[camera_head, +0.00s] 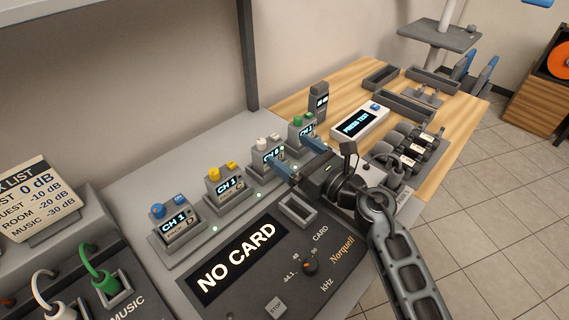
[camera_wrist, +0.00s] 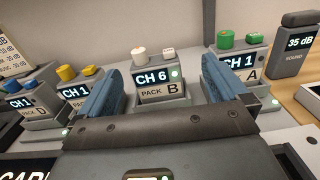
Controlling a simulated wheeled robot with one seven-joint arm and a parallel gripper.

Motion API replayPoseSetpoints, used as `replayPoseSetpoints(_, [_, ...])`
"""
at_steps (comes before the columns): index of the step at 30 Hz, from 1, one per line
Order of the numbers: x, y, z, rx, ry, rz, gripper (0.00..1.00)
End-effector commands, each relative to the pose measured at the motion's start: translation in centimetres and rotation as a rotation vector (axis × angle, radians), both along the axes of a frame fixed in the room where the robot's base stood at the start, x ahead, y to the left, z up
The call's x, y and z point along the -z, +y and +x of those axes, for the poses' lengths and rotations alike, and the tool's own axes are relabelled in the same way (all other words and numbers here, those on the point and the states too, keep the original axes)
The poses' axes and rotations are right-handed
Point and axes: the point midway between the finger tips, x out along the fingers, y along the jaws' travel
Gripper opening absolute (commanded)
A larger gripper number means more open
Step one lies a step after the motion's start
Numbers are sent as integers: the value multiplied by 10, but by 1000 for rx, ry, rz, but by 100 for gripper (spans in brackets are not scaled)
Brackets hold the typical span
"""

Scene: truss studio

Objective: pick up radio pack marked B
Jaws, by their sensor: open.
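The radio pack marked B (camera_wrist: 158,88) stands in a grey cradle in the middle of the wrist view. It has white knobs on top and a screen reading CH 6. In the head view the pack (camera_head: 264,157) is third from the left in the row, partly hidden by a finger. My gripper (camera_head: 288,150) is open, with blue fingers. In the wrist view the gripper (camera_wrist: 161,72) has one finger on each side of pack B, with visible gaps; I cannot tell whether the tips reach its depth. Nothing is held.
Pack A (camera_wrist: 240,65), with green knobs, stands close right of B. A yellow-knobbed pack (camera_head: 226,187) and a blue-knobbed pack (camera_head: 174,221) stand to the left. A sound meter (camera_wrist: 297,42) is beyond A. The NO CARD console (camera_head: 240,262) lies in front.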

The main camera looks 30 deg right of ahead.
Motion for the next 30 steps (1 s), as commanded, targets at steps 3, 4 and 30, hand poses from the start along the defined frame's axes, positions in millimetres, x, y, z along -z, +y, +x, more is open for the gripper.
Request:
replayPoseSetpoints(3, [6, 8, 3, -26, 15, -27, 100])
replayPoseSetpoints(4, [6, 9, 5, -27, 16, -28, 100])
replayPoseSetpoints(30, [1, 35, 71, -23, 15, -25, 100])
